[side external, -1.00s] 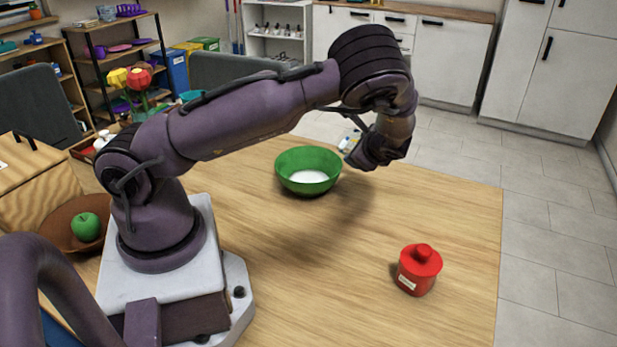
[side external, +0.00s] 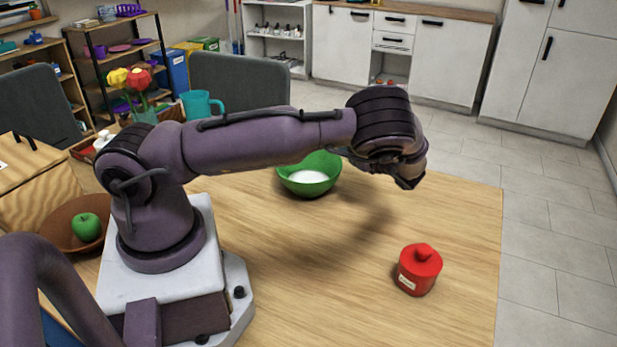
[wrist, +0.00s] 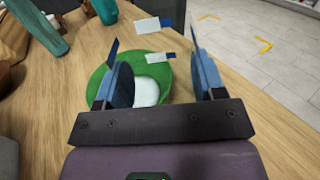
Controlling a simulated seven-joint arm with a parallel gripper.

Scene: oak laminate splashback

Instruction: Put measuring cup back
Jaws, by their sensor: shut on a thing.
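My gripper (wrist: 160,78) is shut on what appears to be a clear measuring cup. Its outline is hard to see; white and blue patches (wrist: 160,57) show between and beyond the blue fingers in the wrist view. In the side view my gripper (side external: 410,182) is at the arm's end, right of the green bowl (side external: 308,184) and above the table, and the cup is hidden behind the wrist. The bowl holds white contents and also shows below the gripper in the wrist view (wrist: 97,82).
A red lidded canister (side external: 419,270) stands at the table's front right. A teal mug (side external: 200,105) and a flower vase stand behind my arm. A brown bowl (side external: 60,222) with a green apple is at left. The middle right of the table (side external: 330,240) is clear.

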